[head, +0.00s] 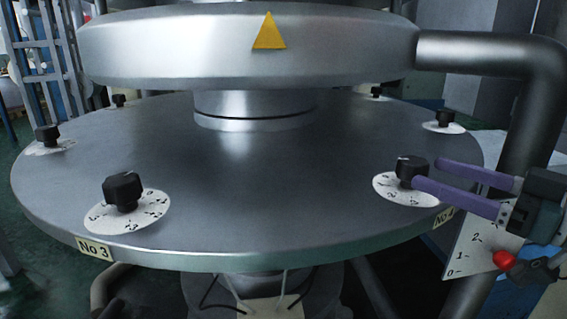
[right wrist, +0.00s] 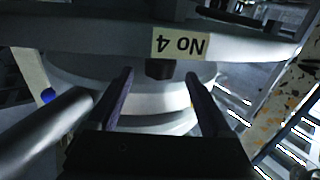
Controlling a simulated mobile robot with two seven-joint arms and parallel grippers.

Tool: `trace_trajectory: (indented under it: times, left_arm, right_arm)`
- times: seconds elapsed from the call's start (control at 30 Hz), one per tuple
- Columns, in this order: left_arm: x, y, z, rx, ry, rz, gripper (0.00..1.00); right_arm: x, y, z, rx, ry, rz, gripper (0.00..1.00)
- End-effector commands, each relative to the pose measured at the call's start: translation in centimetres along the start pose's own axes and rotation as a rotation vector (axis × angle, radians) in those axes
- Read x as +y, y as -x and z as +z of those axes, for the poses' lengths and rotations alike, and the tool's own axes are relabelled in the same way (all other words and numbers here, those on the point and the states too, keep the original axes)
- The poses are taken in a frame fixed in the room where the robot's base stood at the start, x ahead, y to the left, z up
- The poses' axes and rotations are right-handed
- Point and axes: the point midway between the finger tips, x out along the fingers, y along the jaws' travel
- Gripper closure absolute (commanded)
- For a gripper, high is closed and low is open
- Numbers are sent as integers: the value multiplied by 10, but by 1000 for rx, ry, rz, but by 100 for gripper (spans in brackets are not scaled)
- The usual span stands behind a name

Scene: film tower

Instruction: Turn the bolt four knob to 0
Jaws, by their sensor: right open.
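The bolt four knob (head: 411,168) is a black knob on a white numbered dial (head: 390,191) near the right front edge of the round metal plate, above the No 4 label (head: 443,217). What it points at is too small to read. My right gripper (head: 427,173) comes in from the right with two purple fingers, open, their tips close beside the knob. In the right wrist view, the picture is upside down; the dark knob (right wrist: 160,69) shows between the open fingertips (right wrist: 159,76), with gaps on both sides. My left gripper is not in view.
A No 3 knob (head: 122,190) stands at the front left of the round plate (head: 255,210), with several more around it. A thick upper metal ring (head: 180,48) hangs above. A dark pipe (head: 525,125) bends down at the right, near my right gripper.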

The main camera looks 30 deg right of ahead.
Motion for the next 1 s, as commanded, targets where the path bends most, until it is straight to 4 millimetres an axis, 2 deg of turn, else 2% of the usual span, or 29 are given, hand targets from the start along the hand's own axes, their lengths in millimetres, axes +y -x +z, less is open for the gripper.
trace_trajectory:
  times: [0.2, 0.4, 0.6, 0.87, 1.0]
  left_arm:
    - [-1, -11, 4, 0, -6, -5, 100]
    - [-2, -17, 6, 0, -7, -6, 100]
    - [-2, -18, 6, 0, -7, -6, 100]
    - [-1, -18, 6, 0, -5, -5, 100]
    - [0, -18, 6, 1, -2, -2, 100]
  right_arm:
    - [0, -42, 0, 5, 1, -1, 16]
    - [0, -68, 0, 2, 1, 0, 16]
    - [0, -78, 0, -2, 1, 0, 16]
    - [-1, -79, 0, -2, 1, 0, 16]
    - [-1, -79, 0, -2, 0, 0, 32]
